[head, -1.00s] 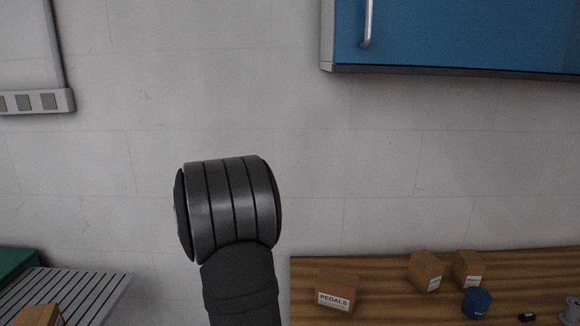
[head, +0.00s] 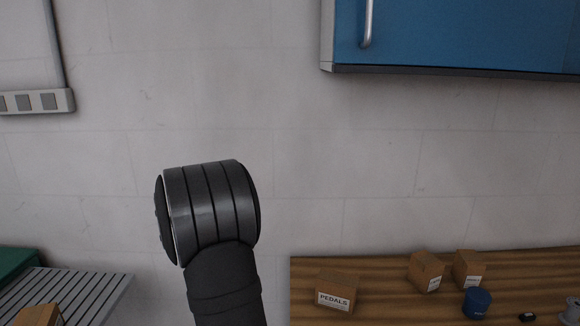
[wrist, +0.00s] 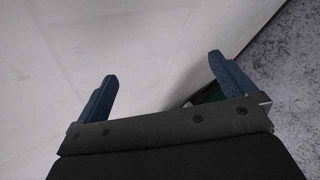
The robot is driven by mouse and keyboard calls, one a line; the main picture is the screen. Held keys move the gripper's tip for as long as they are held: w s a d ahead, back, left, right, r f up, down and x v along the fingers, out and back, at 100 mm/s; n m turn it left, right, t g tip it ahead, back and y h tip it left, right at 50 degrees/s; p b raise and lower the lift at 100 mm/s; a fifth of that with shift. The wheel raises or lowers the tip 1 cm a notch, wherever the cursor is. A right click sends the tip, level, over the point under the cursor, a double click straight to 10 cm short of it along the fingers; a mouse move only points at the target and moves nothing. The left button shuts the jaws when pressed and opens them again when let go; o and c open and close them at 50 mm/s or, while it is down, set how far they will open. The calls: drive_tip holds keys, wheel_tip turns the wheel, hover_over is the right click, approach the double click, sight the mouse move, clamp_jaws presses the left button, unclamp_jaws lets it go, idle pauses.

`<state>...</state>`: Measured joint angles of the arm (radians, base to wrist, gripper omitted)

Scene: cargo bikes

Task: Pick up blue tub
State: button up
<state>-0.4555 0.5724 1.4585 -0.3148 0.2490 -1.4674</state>
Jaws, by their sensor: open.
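The blue tub (head: 477,302) stands on the wooden worktop at the lower right of the head view, in front of two cardboard boxes. It is not seen in the wrist view. My gripper (wrist: 165,80) shows in the wrist view with its two blue fingers wide apart and nothing between them. The wall and a strip of grey floor lie beyond the fingers. In the head view only part of my arm shows, left of the worktop and well away from the tub; the gripper itself is out of that view.
The wooden worktop (head: 390,297) also holds a box marked PEDALS (head: 336,291), two more boxes (head: 427,271) and a small black item (head: 527,317). A blue cabinet (head: 455,35) hangs above. A slatted grey surface (head: 85,293) with a box is at lower left.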

drive_tip(key=c, duration=0.4)
drive_tip(key=shift+o, duration=0.2)
drive_tip(key=w+d+r+m+g+h, duration=0.15)
drive_tip(key=d+m, duration=0.35)
drive_tip(key=d, duration=0.6)
drive_tip(key=d+r+m+t+h, duration=0.1)
drive_tip(key=d+r+m+h, duration=0.2)
drive_tip(key=d, duration=0.7)
drive_tip(key=m+g+h, duration=0.3)
drive_tip(key=m+g, duration=0.3)
drive_tip(key=m, duration=2.2)
hover_over(478, 296)
drive_tip(key=s+a, duration=0.3)
drive_tip(key=a, duration=0.2)
drive_tip(key=x, duration=1)
drive_tip(key=shift+s, duration=0.25)
drive_tip(key=shift+x, duration=3.25)
